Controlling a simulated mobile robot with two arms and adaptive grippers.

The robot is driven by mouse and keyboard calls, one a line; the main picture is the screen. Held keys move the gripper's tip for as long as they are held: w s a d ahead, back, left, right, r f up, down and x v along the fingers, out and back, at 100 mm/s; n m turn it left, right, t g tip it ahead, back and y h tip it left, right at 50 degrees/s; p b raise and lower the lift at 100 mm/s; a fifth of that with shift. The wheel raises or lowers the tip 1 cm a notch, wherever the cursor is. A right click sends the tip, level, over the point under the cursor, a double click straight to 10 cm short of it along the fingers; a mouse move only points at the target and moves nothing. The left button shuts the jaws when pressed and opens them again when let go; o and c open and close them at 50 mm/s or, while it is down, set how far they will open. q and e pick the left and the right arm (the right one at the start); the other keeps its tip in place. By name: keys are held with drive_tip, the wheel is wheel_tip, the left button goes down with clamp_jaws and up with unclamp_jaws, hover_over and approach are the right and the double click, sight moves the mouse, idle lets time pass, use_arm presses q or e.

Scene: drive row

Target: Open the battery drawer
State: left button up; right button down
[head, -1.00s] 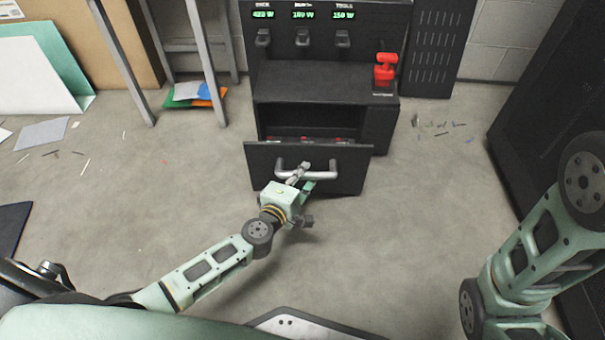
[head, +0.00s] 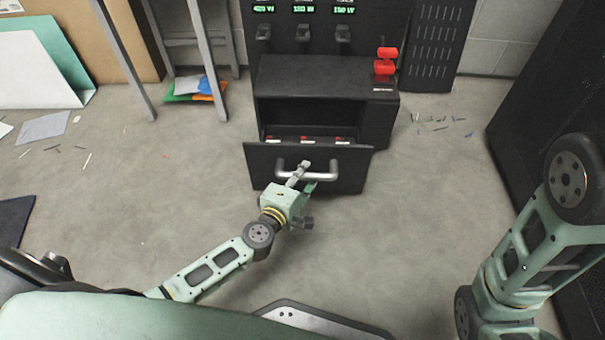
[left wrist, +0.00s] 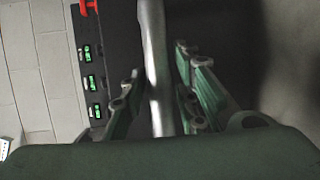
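The battery drawer (head: 262,168) is a black box front low in the black cabinet, and it stands pulled out. Several batteries with red marks (head: 308,139) show inside, behind its front. A silver bar handle (head: 325,170) runs across the front. Exact finger contact is hard to see. My right gripper is out of view; only its arm shows at right.
The cabinet (head: 320,75) has green displays, several black hooks and a red switch (head: 385,66). A grey frame (head: 200,45) stands at left. A dark cabinet (head: 540,110) rises at right. Small debris (head: 440,125) lies on the floor. The floor around the drawer is mostly clear.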

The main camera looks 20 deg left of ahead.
use_arm(q)
drive_tip(key=shift+o, duration=0.7)
drive_tip(key=shift+s, duration=0.15)
drive_tip(key=v, duration=1.1)
drive_tip(key=shift+s, duration=0.35)
